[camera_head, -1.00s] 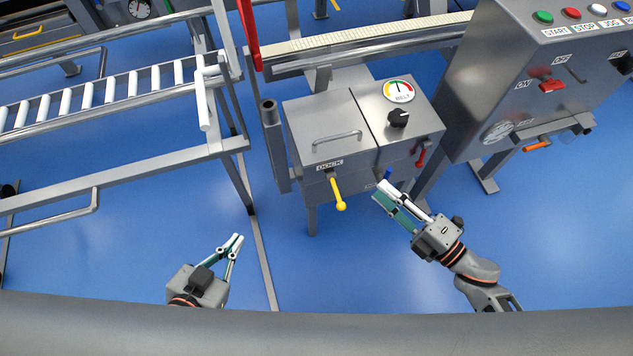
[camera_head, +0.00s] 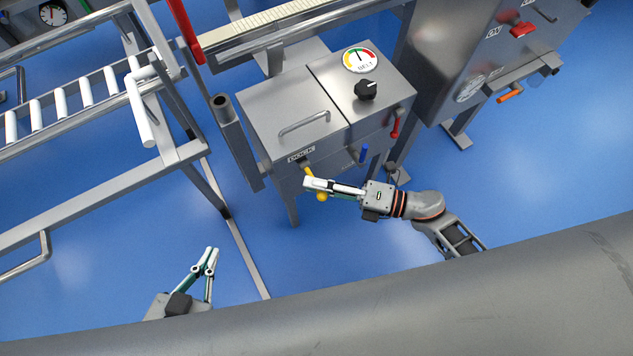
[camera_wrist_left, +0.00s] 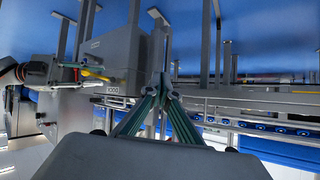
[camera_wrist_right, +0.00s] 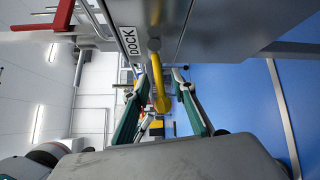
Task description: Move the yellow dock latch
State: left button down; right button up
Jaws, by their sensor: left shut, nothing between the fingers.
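The yellow dock latch (camera_head: 309,171) is a lever with a ball end on the front of the grey cabinet (camera_head: 268,112), below the DOCK label. My right gripper (camera_head: 309,185) is at the latch and hides part of it in the head view. In the right wrist view the latch (camera_wrist_right: 157,85) lies between the two fingers of my right gripper (camera_wrist_right: 164,74). These fingers are apart, with a visible gap beside the latch. My left gripper (camera_head: 211,252) is shut and empty, low and left of the cabinet. It also shows in the left wrist view (camera_wrist_left: 164,84).
A blue lever (camera_head: 364,153) and a red lever (camera_head: 396,123) sit right of the latch. A roller conveyor (camera_head: 62,108) stands to the left. A control box (camera_head: 450,65) with an orange handle (camera_head: 510,95) stands to the right. The floor before the cabinet is clear.

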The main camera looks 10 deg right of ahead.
jog(key=shift+a, duration=0.1)
grip_shut()
